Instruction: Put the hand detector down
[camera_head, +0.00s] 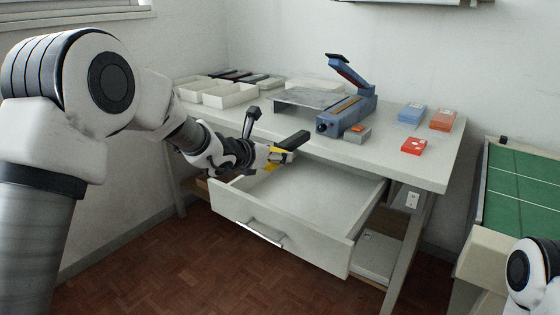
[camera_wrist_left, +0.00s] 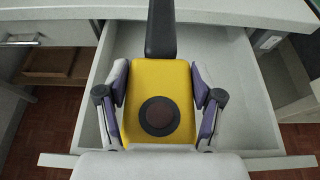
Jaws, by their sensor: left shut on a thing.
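The hand detector has a yellow body (camera_wrist_left: 160,92) with a dark round patch and a black bar (camera_wrist_left: 160,28) at its far end. My left gripper (camera_head: 279,156) is shut on the yellow body and holds it over the open drawer. In the left wrist view the left gripper's fingers (camera_wrist_left: 160,105) press on both sides of the body. In the head view the black bar (camera_head: 292,141) points up and right, toward the table. The drawer (camera_head: 318,190) is pulled out below the white table and its visible floor looks empty. My right gripper is out of view.
On the white table (camera_head: 395,162) stand a blue sealer (camera_head: 347,115) with a raised arm, white trays (camera_head: 225,95), and blue (camera_head: 411,114), orange (camera_head: 443,120) and red (camera_head: 414,146) boxes. A green-topped bench (camera_head: 525,185) is at the right.

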